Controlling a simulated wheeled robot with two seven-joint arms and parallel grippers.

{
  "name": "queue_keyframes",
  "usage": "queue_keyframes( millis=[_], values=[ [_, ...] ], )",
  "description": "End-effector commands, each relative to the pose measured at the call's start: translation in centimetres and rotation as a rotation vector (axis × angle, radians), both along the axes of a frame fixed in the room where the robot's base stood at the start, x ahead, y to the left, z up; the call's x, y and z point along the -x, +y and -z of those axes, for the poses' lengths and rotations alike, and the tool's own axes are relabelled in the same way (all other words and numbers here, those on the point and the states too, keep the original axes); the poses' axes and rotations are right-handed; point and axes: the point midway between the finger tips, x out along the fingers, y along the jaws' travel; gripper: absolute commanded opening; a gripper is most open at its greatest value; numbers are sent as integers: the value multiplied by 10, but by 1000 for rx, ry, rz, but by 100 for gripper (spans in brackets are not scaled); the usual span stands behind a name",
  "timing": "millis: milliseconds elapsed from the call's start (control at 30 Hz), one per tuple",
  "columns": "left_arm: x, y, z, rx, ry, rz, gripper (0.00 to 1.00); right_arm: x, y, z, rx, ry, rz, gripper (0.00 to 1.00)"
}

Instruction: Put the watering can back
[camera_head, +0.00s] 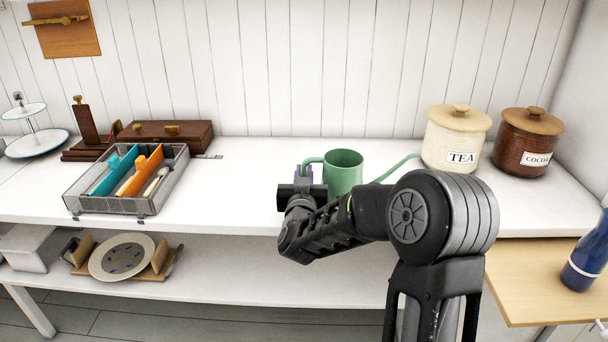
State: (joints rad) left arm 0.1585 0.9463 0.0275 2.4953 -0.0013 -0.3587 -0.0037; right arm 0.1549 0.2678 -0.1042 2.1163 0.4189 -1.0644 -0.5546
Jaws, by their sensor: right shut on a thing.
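The green watering can (344,171) is upright at the middle of the upper white shelf. Its handle is on the left and its thin spout points right, towards the tea jar. My right gripper (303,174) reaches in from the front right and is shut on the can's handle. My forearm hides the can's lower front, so I cannot tell whether its base touches the shelf. My left gripper is not in view.
A wire tray (75,205) with teal and orange tools stands left, before a brown wooden case (168,134). A cream tea jar (455,140) and brown cocoa jar (526,143) stand right. A blue bottle (588,258) is at lower right. The shelf between tray and can is clear.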

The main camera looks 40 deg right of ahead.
Motion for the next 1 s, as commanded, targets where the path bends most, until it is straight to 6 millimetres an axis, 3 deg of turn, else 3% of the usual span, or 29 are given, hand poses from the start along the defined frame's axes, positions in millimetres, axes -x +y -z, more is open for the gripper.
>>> queue_keyframes(
  millis=[233, 267, 500, 867, 1000],
  values=[
    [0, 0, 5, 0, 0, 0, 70, 0, 0, 3, 3, -2, 0, 0],
    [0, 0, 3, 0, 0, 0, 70, 0, 0, 3, 0, 0, 0, 16],
    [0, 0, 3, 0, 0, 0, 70, 0, 0, 3, 0, 0, 0, 35],
    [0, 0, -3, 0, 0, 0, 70, 0, 0, -3, 0, 0, 0, 35],
    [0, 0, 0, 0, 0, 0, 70, 12, 10, 0, -1, 2, -3, 35]
  ],
)
